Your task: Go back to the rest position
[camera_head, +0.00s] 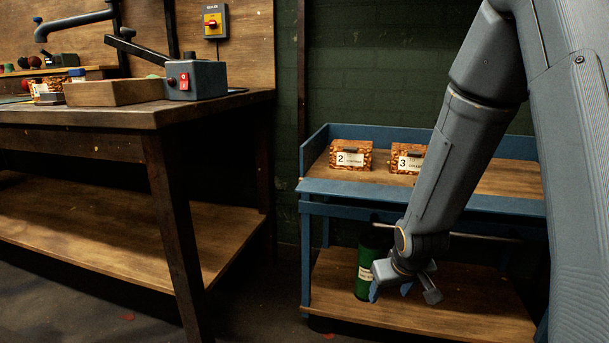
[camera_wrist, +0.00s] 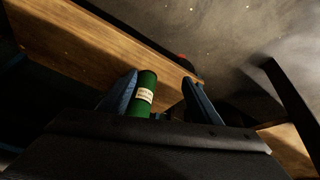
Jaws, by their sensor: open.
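My gripper (camera_head: 405,287) is in front of the lower shelf of the blue rack, pointing down, with its jaws apart. In the wrist view my gripper (camera_wrist: 168,88) shows two blue fingers with a gap between them. A green cylinder (camera_head: 364,270) with a pale label stands on the lower shelf, just left of my gripper and partly hidden by it. In the wrist view the green cylinder (camera_wrist: 147,84) appears beside the left finger; I cannot tell whether they touch. My arm crosses in front of the rack's right part.
The blue rack (camera_head: 330,187) has two boxes on top, labelled 2 (camera_head: 351,155) and 3 (camera_head: 404,158). A wooden workbench (camera_head: 135,118) at left holds a wooden tray (camera_head: 113,93) and a grey switch box (camera_head: 196,80). Floor shows between bench and rack.

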